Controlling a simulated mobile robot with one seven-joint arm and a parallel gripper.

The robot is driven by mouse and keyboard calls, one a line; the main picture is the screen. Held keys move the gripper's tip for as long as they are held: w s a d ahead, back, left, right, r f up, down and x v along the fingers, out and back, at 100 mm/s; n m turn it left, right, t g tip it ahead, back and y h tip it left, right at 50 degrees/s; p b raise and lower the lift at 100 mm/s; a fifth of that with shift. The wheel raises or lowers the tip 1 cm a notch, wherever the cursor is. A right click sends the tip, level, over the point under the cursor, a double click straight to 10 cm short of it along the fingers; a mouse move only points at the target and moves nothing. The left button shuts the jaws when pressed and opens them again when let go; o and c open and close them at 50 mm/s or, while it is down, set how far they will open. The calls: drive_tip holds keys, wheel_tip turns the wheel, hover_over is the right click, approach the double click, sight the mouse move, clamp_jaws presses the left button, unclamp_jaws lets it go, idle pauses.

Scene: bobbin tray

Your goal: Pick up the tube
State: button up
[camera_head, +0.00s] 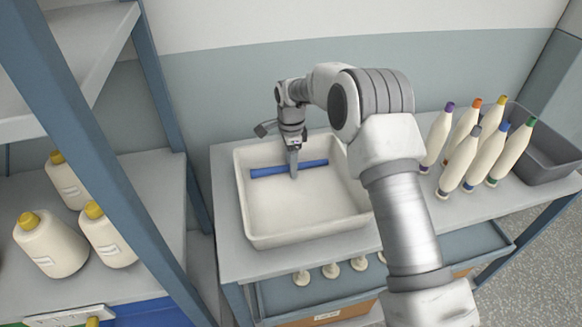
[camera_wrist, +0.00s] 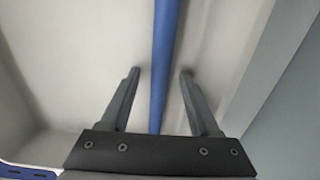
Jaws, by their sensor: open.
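A blue tube (camera_head: 268,171) lies across the back part of a white tray (camera_head: 262,240) in the head view. In the wrist view the tube (camera_wrist: 165,60) runs lengthwise between the two fingers of my gripper (camera_wrist: 160,73). My gripper (camera_head: 293,173) points down over the tube near its middle, and in the head view it covers a small part of the tube. The fingers are open, one on each side of the tube, with a gap showing on both sides. I cannot tell how far the fingertips are above the tray floor.
Several bobbins with coloured tips (camera_head: 487,157) stand on the table right of the tray, beside a grey bin (camera_head: 548,150). A blue shelf post (camera_head: 95,150) and yellow-capped bottles (camera_head: 50,245) are at the left. The tray's front floor is clear.

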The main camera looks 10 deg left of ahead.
clamp_jaws()
drive_tip(key=shift+r, duration=0.15)
idle(0.4)
wheel_tip(320, 180, up, 4)
drive_tip(key=shift+d+r, duration=0.1)
drive_tip(key=shift+r, duration=0.05)
drive_tip(key=s+d+r+b, duration=0.1)
drive_tip(key=s+d+r, duration=0.5)
drive_tip(key=s, duration=0.3)
drive_tip(key=shift+d+r+b, duration=0.25)
drive_tip(key=shift+d+b, duration=0.05)
drive_tip(key=shift+d, duration=0.35)
